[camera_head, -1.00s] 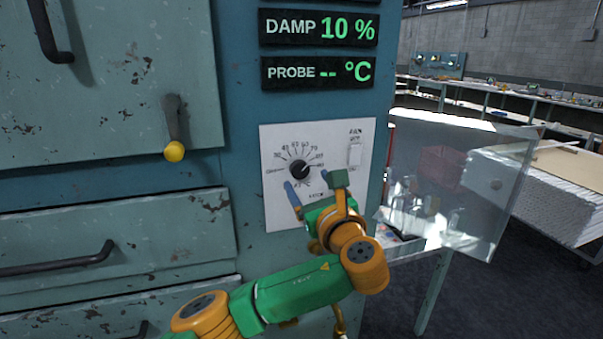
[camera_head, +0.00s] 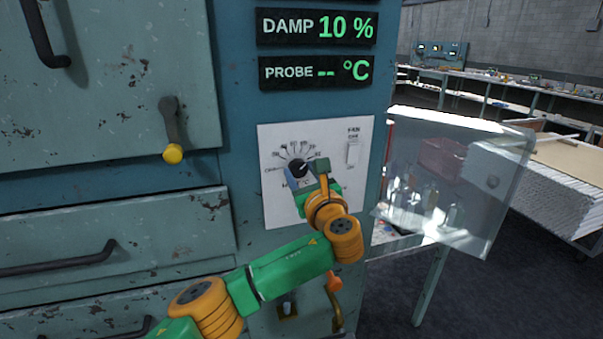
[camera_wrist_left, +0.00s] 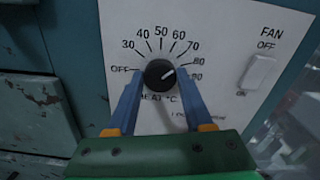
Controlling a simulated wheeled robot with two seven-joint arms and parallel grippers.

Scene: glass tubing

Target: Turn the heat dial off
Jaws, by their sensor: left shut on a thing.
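The black heat dial (camera_head: 298,168) sits on a white panel (camera_head: 277,214) on the blue cabinet front. In the left wrist view the heat dial (camera_wrist_left: 160,75) shows a white pointer mark aimed up and right, roughly toward 80. OFF is printed at the scale's left end. My left gripper (camera_head: 304,173) is at the panel from below. In the left wrist view the blue fingers of my left gripper (camera_wrist_left: 160,82) stand on either side of the dial, shut on it. The lower part of the HEAT °C lettering is partly covered. My right gripper is not in view.
A white fan switch (camera_head: 353,153) is right of the dial. A clear glass door (camera_head: 455,180) stands out at the right. A lever with a yellow knob (camera_head: 173,153) and drawer handles (camera_head: 60,262) stick out at the left. Displays (camera_head: 317,70) are above.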

